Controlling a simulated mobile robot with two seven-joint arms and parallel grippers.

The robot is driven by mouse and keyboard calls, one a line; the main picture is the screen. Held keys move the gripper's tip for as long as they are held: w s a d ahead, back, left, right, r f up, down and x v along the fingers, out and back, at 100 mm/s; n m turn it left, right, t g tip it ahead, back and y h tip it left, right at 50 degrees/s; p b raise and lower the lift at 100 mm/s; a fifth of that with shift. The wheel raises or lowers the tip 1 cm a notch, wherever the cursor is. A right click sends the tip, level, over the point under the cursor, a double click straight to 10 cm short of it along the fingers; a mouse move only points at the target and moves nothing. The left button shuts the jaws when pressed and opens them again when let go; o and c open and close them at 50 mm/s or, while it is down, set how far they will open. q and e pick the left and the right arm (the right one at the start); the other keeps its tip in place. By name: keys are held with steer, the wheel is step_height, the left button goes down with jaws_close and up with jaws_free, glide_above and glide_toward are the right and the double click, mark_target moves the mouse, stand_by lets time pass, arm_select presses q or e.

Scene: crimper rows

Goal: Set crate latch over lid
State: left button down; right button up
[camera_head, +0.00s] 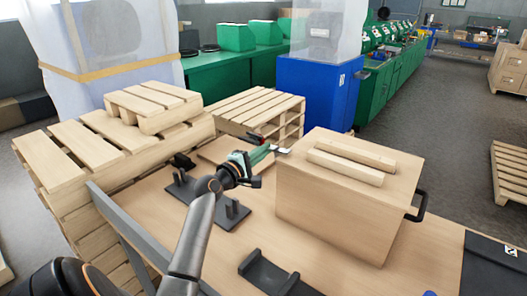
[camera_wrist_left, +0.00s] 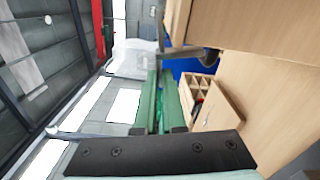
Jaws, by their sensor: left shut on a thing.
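The wooden crate (camera_head: 335,215) stands on the workbench at centre right, with two wooden slats on its lid (camera_head: 372,166). The crate's plain wood fills the right of the left wrist view (camera_wrist_left: 265,60). My left gripper (camera_head: 270,152) is at the crate's far left top edge, its green fingers (camera_wrist_left: 160,100) closed. A thin grey metal piece, seemingly the latch (camera_head: 284,150), is at the fingertips; the wrist view shows a grey bar (camera_wrist_left: 182,50) there, beside the crate. I cannot tell whether the latch lies over the lid. My right gripper is not in view.
A dark fixture with posts (camera_head: 205,200) lies under my left arm. A grey bracket (camera_head: 266,272) lies at the bench front. A black handle (camera_head: 418,206) sticks out from the crate's right side. Pallets (camera_head: 95,150) are stacked at left; a blue cabinet (camera_head: 315,92) stands behind.

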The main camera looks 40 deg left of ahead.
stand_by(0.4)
arm_select(q)
steer(key=m, duration=0.1)
steer(key=d+m, duration=0.1)
steer(key=shift+r+m+p, duration=0.3)
steer(key=shift+r, duration=0.1)
steer(key=c, duration=1)
jaws_free()
steer(key=shift+s, duration=0.1)
steer(key=s+d+b, duration=0.1)
steer(key=s, duration=1.1)
steer(key=shift+d, duration=0.2)
steer(key=shift+s, duration=0.15)
